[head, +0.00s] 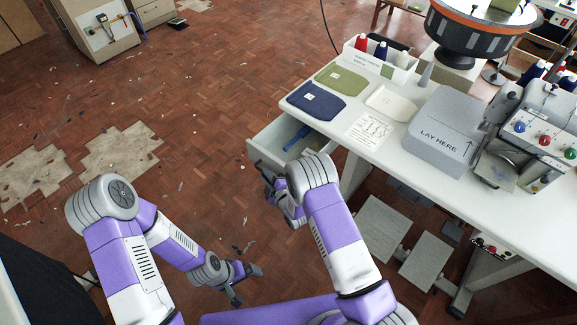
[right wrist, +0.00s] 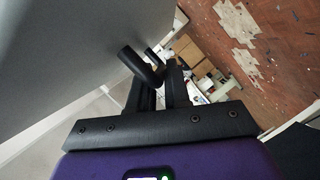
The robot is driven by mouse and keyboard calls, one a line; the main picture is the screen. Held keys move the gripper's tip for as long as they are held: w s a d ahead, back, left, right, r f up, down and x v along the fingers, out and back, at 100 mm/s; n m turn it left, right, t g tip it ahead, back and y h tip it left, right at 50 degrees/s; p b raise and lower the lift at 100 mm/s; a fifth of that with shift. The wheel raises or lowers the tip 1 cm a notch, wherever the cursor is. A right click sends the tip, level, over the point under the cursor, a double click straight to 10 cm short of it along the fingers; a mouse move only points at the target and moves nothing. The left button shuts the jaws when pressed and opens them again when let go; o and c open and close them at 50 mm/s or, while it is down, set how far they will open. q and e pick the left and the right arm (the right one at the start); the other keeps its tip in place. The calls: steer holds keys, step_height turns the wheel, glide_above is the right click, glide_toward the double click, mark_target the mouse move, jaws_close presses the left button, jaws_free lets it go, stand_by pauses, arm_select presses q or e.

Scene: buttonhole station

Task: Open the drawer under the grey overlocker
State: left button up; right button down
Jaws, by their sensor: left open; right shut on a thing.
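The drawer (head: 263,157) under the left end of the white table stands pulled out, with a blue item (head: 298,138) inside. Its grey front fills the left of the right wrist view (right wrist: 70,60). The grey overlocker (head: 535,140) stands on the table at the right. My right gripper (head: 268,182) is at the drawer front, partly hidden by its own arm. In the right wrist view, its fingers (right wrist: 160,88) are shut on the black drawer handle (right wrist: 138,64). My left gripper (head: 247,284) is open and empty, low over the floor.
The table (head: 410,172) bears a grey "LAY HERE" block (head: 440,130), green (head: 341,78) and blue (head: 315,101) fabric pieces and thread spools (head: 370,48). Pedals (head: 425,262) lie below. The floor left of the drawer is mostly clear. A cabinet (head: 95,30) stands far back left.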

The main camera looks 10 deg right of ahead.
steer(key=shift+s+a, duration=0.8)
steer(key=shift+a, duration=0.1)
steer(key=c, duration=1.2)
jaws_free()
steer(key=shift+o, duration=0.2)
steer(key=p+v, duration=0.2)
steer(key=v, duration=0.5)
steer(key=shift+s, duration=0.25)
steer(key=shift+d, duration=0.1)
